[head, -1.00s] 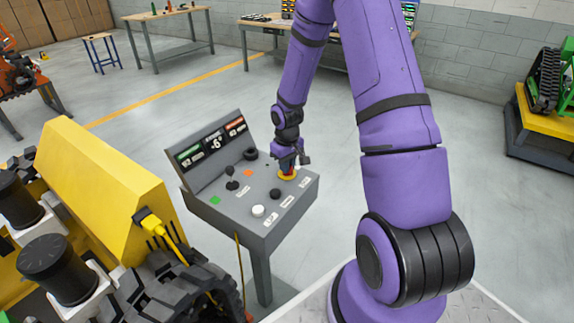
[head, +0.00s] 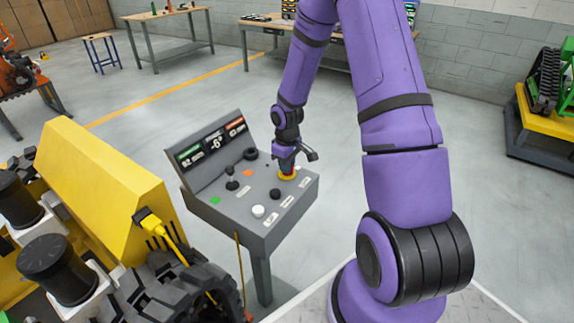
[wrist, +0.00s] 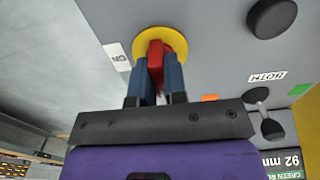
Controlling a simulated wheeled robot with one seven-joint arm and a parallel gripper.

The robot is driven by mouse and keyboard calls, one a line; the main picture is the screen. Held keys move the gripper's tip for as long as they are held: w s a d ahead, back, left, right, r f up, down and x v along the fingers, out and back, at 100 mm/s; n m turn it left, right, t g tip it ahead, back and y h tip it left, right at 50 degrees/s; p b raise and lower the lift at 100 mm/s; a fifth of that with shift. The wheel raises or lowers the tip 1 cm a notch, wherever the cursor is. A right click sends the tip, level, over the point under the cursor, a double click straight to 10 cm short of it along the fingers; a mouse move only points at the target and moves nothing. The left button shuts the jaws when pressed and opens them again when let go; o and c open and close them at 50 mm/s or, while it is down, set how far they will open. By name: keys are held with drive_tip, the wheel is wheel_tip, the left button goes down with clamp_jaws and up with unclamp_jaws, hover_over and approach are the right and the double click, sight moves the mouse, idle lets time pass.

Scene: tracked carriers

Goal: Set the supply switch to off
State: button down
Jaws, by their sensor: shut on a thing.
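The supply switch is a red handle (wrist: 156,62) on a yellow round plate (wrist: 140,45), set in the sloping top of a grey control console. In the head view the yellow plate (head: 287,177) is at the console's right back part. My gripper (wrist: 160,68) is shut on the red handle, with one blue-grey finger on each side of it. In the head view my gripper (head: 287,168) points down at the plate and mostly hides the handle. A small white label (wrist: 117,51) lies beside the plate; I cannot read it surely.
The console (head: 245,222) also carries a black joystick (head: 231,178), knobs, a white button (head: 258,211), green and orange patches and a tilted display (head: 210,142). A yellow tracked machine (head: 100,185) stands close on the left. The floor behind the console is clear.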

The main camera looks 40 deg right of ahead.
drive_tip(key=c, duration=1.2)
unclamp_jaws()
drive_tip(key=shift+o, duration=0.2)
drive_tip(key=shift+r, duration=0.15)
wheel_tip(320, 180, up, 11)
drive_tip(key=shift+f, duration=0.2)
drive_tip(key=s+a+r+m+t+h, duration=0.1)
drive_tip(key=s+a+r, duration=0.35)
drive_tip(key=r, duration=0.45)
drive_tip(key=s+a+r+m+t+h, duration=0.1)
drive_tip(key=s+a+r, duration=0.3)
drive_tip(key=r, duration=0.5)
drive_tip(key=s+a+r+m+t+y, duration=0.1)
drive_tip(key=s+r, duration=0.3)
drive_tip(key=s, duration=0.5)
drive_tip(key=s+a+r+m+t+y, duration=0.1)
drive_tip(key=s+a+r+t, duration=0.1)
drive_tip(key=s, duration=0.7)
wheel_tip(320, 180, up, 3)
drive_tip(key=shift+a+f, duration=0.2)
drive_tip(key=shift+a, duration=0.55)
